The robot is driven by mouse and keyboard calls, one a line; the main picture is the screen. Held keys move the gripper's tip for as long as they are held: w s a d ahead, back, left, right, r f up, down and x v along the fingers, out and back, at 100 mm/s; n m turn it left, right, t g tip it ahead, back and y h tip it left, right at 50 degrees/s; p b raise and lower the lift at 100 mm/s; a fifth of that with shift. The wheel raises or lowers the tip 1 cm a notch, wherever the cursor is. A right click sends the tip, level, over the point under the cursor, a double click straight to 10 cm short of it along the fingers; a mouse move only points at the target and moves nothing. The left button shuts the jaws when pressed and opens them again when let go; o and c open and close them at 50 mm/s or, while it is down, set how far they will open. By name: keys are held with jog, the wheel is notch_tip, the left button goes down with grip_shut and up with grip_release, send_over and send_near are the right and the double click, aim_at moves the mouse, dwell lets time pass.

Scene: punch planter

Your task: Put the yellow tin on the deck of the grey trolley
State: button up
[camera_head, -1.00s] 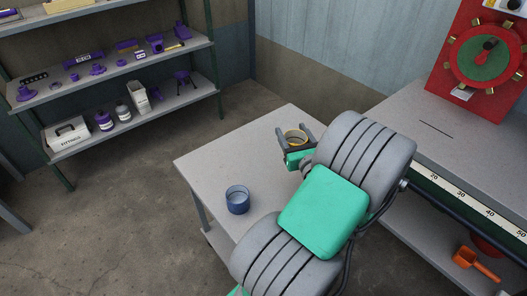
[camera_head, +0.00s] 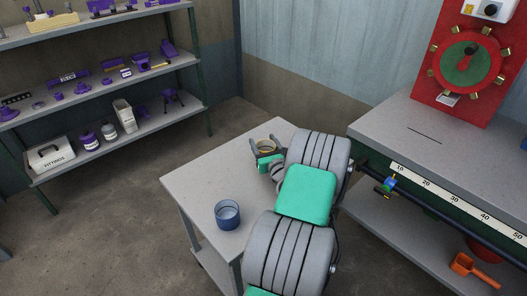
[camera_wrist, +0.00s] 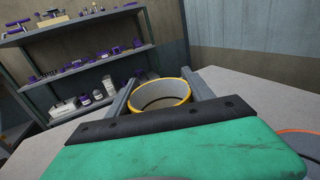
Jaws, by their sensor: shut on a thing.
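The yellow tin (camera_head: 266,146) is a round, open-topped ring-like can with a yellow rim. It also shows in the wrist view (camera_wrist: 158,96), held between the two grey fingers. My gripper (camera_head: 266,149) is shut on it, over the back part of a grey table-like unit with a lower shelf (camera_head: 190,184), which looks like the trolley. Its top is the flat grey deck. I cannot tell how high the tin is above it. The tin's lower part is hidden by my gripper.
A blue cup (camera_head: 228,214) stands on the grey top near its front. A grey bench (camera_head: 440,125) with a ruler edge and a red dial panel (camera_head: 470,62) is on the right. A shelf rack (camera_head: 110,90) stands behind left. An orange rim (camera_wrist: 300,134) shows at right in the wrist view.

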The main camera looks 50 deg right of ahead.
aim_at(263, 148)
jog(key=shift+f+b, duration=0.5)
jog(key=shift+f, duration=1.1)
jog(key=shift+f, duration=0.2)
jog(key=o, duration=1.7)
jog(key=shift+c, duration=0.2)
jog(key=shift+r, duration=0.3)
jog(key=b+v, duration=0.1)
jog(key=v, duration=1.1)
